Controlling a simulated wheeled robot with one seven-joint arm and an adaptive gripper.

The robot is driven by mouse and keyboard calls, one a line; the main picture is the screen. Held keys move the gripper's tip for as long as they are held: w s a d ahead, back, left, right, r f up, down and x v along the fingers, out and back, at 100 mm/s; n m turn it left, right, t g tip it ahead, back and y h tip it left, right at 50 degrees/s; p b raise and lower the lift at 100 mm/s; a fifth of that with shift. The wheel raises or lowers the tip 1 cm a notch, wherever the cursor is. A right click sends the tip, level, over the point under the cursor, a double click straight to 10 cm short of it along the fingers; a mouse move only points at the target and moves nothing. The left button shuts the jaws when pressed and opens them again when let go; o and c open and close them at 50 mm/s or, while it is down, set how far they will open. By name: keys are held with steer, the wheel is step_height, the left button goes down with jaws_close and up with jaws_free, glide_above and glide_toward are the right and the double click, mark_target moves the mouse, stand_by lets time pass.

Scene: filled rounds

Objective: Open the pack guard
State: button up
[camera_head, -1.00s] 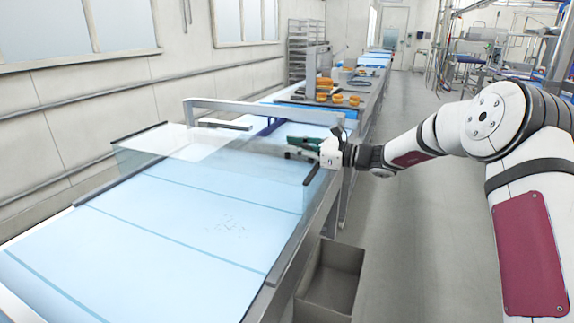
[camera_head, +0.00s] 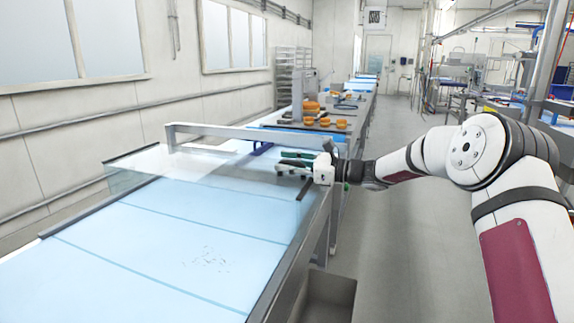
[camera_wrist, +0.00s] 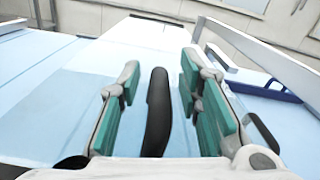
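The pack guard (camera_head: 150,182) is a clear cover with dark edge strips over the blue conveyor belt. It sits low across the belt, on the near side of a grey crossbar frame. My gripper (camera_head: 288,163) is at the guard's right side, above the conveyor's right rail. In the wrist view, a black upright handle (camera_wrist: 157,115) stands between the two green-padded fingers of my gripper (camera_wrist: 160,72). The fingers are apart, with a visible gap on both sides of the handle.
The grey crossbar (camera_head: 245,133) spans the belt just beyond the guard. A grey open bin (camera_head: 328,297) stands on the floor right of the conveyor. Orange round items (camera_head: 325,121) sit farther along the line. The floor aisle on the right is clear.

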steer(key=v, duration=1.2)
steer(key=s+a+r+n+g+h+p, duration=0.25)
steer(key=s+n+h, duration=0.2)
steer(key=s, duration=0.75)
steer(key=s+a+r+n+g+h+p, duration=0.2)
steer(key=s+a+r+n+h, duration=0.3)
steer(key=s, duration=0.8)
steer(key=s+d+n+h+p, duration=0.1)
steer(key=s+d+n+h, duration=0.1)
steer(key=s+d, duration=0.3)
steer(key=s+d+n+t+h+p, duration=0.1)
steer(key=s+d+n, duration=0.4)
steer(key=s, duration=0.8)
steer(key=s+d+n+t+h+p, duration=0.1)
steer(key=s+d+n+h+p, duration=0.1)
steer(key=s, duration=0.6)
steer(key=d+n+h, duration=0.1)
steer(key=d+h, duration=0.1)
steer(key=d, duration=0.1)
steer(key=shift+s+d, duration=0.3)
steer(key=shift+s, duration=0.1)
